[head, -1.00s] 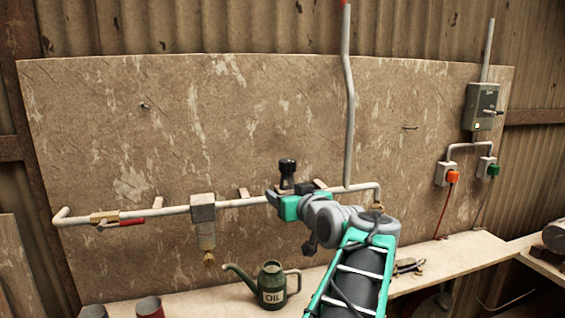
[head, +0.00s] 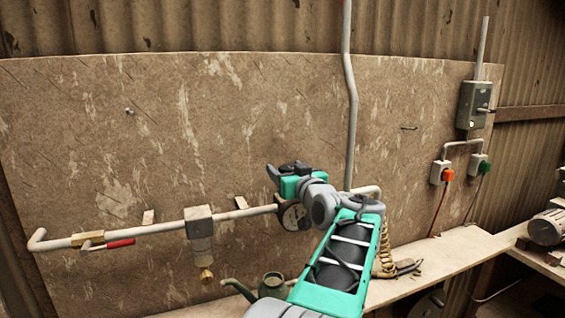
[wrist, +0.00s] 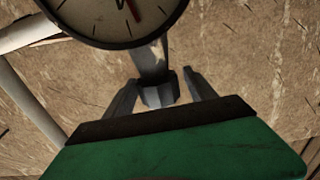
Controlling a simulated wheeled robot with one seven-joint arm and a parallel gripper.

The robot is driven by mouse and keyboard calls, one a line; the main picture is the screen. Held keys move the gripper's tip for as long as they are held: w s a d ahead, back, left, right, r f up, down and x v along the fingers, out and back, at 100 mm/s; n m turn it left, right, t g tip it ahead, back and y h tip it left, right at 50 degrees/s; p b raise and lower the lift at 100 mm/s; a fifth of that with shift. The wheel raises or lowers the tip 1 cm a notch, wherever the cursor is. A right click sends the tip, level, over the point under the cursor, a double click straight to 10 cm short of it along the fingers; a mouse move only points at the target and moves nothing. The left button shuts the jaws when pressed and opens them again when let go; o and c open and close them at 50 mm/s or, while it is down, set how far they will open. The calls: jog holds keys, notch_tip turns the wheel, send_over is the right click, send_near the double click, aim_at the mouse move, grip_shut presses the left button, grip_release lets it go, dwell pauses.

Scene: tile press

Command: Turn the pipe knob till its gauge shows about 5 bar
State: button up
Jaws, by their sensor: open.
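The gauge (head: 293,217) sits on the wall pipe, partly behind my arm. In the wrist view its round white dial (wrist: 118,14) is cut off by the top edge. Part of a red needle and a black mark show, but no numbers can be read. A dark grey knob (wrist: 158,93) shows below the dial, between the two fingers. My gripper (wrist: 160,77) is open around it, with a visible gap on each side. In the head view my gripper (head: 284,170) is above the gauge and mostly hides the knob.
The wall pipe (head: 160,231) carries a red-handled valve (head: 120,243) and a filter (head: 200,235). A vertical pipe (head: 350,120) stands right of my gripper. An oil can (head: 271,284) and coiled hose (head: 385,262) are at the bench (head: 450,252).

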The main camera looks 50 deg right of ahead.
jog(key=shift+x, duration=1)
jog(key=shift+c, duration=0.2)
jog(key=c, duration=1.4)
